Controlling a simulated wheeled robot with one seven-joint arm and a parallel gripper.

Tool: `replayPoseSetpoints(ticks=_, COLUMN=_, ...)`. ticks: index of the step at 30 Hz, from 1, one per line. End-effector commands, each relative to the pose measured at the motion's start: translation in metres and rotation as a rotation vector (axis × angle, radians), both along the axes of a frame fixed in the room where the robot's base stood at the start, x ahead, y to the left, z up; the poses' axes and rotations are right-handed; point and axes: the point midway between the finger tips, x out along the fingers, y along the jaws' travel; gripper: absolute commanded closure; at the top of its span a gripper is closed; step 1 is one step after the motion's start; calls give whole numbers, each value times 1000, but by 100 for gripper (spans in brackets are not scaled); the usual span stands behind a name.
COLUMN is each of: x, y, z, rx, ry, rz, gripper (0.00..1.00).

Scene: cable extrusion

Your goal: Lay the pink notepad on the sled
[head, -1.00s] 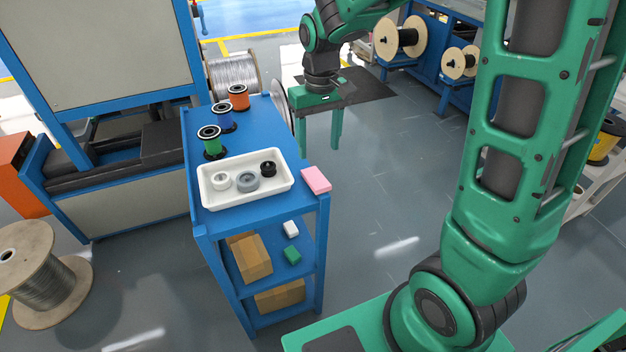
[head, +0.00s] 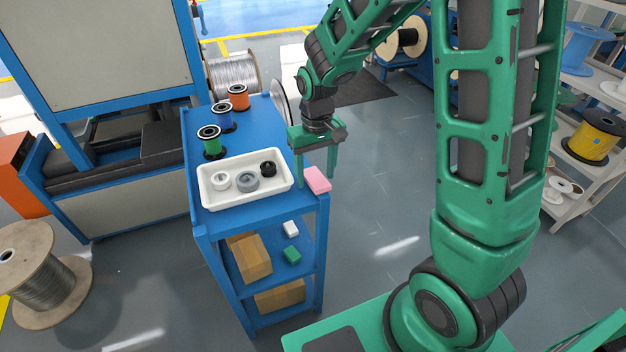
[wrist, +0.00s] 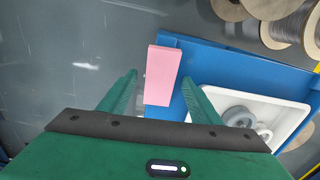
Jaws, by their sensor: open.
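The pink notepad (head: 317,180) lies flat on the right edge of the blue cart's top, beside the white tray. My gripper (head: 315,170) is open and empty, pointing down close to the notepad on its far side in the head view. In the wrist view the notepad (wrist: 162,76) shows between the two green fingers (wrist: 160,78), with a gap on each side. I cannot tell how high the fingertips are above it. I cannot make out a sled in either view.
The blue cart (head: 258,120) carries a white tray (head: 213,203) with rings and a small black part. Green (head: 210,140), blue (head: 222,117) and orange (head: 238,97) spools stand behind it. Boxes sit on the lower shelves. Floor right of the cart is clear.

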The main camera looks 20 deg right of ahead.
Motion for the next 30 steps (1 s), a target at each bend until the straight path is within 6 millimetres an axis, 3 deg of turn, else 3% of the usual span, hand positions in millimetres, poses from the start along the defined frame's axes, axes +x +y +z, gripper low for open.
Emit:
replayPoseSetpoints(ticks=3, x=0, y=0, z=0, rx=0, ry=0, rz=0, gripper=42)
replayPoseSetpoints(ticks=9, x=0, y=0, z=0, rx=0, ry=0, rz=0, gripper=87)
replayPoseSetpoints(ticks=11, x=0, y=0, z=0, rx=0, ry=0, rz=0, gripper=90)
replayPoseSetpoints(ticks=23, x=0, y=0, z=10, rx=0, ry=-1, rz=0, gripper=90)
replayPoseSetpoints(ticks=30, x=-3, y=5, z=47, rx=1, ry=-3, rz=3, gripper=90)
